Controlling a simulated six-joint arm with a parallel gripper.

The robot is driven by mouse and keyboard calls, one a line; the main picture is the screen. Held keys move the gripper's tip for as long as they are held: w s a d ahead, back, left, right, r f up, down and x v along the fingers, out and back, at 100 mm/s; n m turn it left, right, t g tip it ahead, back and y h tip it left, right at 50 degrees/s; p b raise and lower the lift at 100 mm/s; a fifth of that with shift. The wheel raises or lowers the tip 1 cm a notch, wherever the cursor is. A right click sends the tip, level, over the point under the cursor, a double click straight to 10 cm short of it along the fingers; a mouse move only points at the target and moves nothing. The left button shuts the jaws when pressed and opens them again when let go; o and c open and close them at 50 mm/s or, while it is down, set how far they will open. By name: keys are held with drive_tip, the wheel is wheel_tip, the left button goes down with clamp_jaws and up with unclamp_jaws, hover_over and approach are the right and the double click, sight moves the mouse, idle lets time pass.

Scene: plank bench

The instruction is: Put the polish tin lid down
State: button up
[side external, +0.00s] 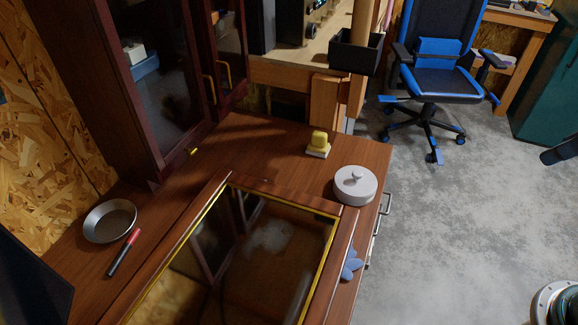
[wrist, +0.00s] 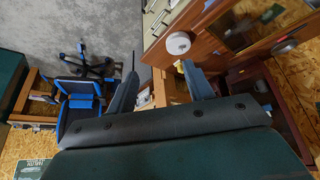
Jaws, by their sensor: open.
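The polish tin lid (side external: 355,186) is a round, pale grey piece with a small knob on top. It sits upright on the brown plank bench near its right edge, beside the corner of a glazed frame. I cannot tell whether a tin is under it. In the wrist view the lid (wrist: 178,43) shows as a white disc beyond my fingertips. My gripper (wrist: 160,60) has its two fingers wide apart with nothing between them, and is apart from the lid. In the side view the gripper's fingers are not clearly seen.
A yellow and white block (side external: 318,145) stands behind the lid. A blue petal-shaped piece (side external: 351,266) lies in front of it. A metal dish (side external: 110,221) and red-black marker (side external: 124,252) lie at left. The glass-panelled frame (side external: 290,192) fills the middle; a dark cabinet (side external: 130,100) stands behind.

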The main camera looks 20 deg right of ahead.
drive_tip(key=w+a+f+n+g+y, duration=0.1)
drive_tip(key=w+f+n+y, duration=0.3)
drive_tip(key=w, duration=0.5)
drive_tip(key=w+a+f+n+g+y, duration=0.1)
drive_tip(key=w+f+n, duration=0.3)
drive_tip(key=w+f, duration=0.45)
drive_tip(key=n+t+y, duration=0.3)
drive_tip(key=y, duration=0.4)
approach(358, 172)
drive_tip(key=s+d, duration=0.2)
drive_tip(key=d, duration=0.1)
drive_tip(key=shift+s+a+r, duration=0.1)
drive_tip(key=shift+s+r, duration=0.15)
drive_tip(key=shift+r, duration=0.2)
drive_tip(key=shift+a, duration=0.1)
drive_tip(key=shift+x, duration=4.2)
drive_tip(key=shift+w+f, duration=0.15)
drive_tip(key=shift+w, duration=0.05)
drive_tip(key=shift+w+x, duration=0.2)
drive_tip(key=shift+x, duration=2.3)
